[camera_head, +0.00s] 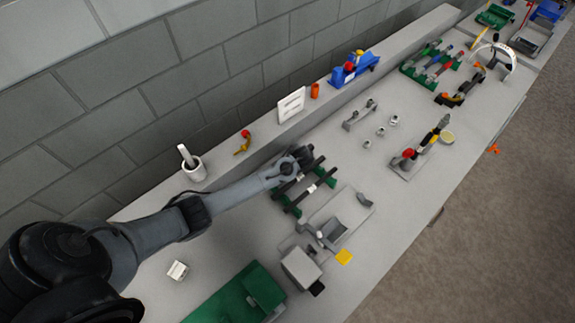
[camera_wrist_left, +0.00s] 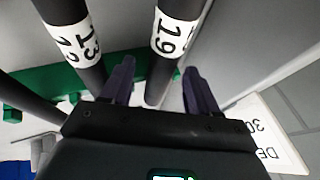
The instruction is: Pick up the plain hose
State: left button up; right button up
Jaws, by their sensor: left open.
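In the left wrist view one hose (camera_wrist_left: 160,80) has a band reading 19, and the other (camera_wrist_left: 95,75) has a band with digits like 13 and 12. My left gripper (camera_head: 300,160) is at the back end of the rack. In the wrist view its two dark fingers (camera_wrist_left: 160,88) are open, with the 19 hose in the gap between them; contact cannot be told. My right gripper is not in view.
A ledge behind carries a white sign (camera_head: 291,104), an orange cup (camera_head: 315,90) and a white pot (camera_head: 194,171). A grey tray (camera_head: 350,205) and a grey block (camera_head: 301,268) stand in front of the rack. A green bin (camera_head: 232,298) is nearer.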

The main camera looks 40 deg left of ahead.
pick_arm(q)
grip_shut()
jog(key=shift+r, duration=0.2)
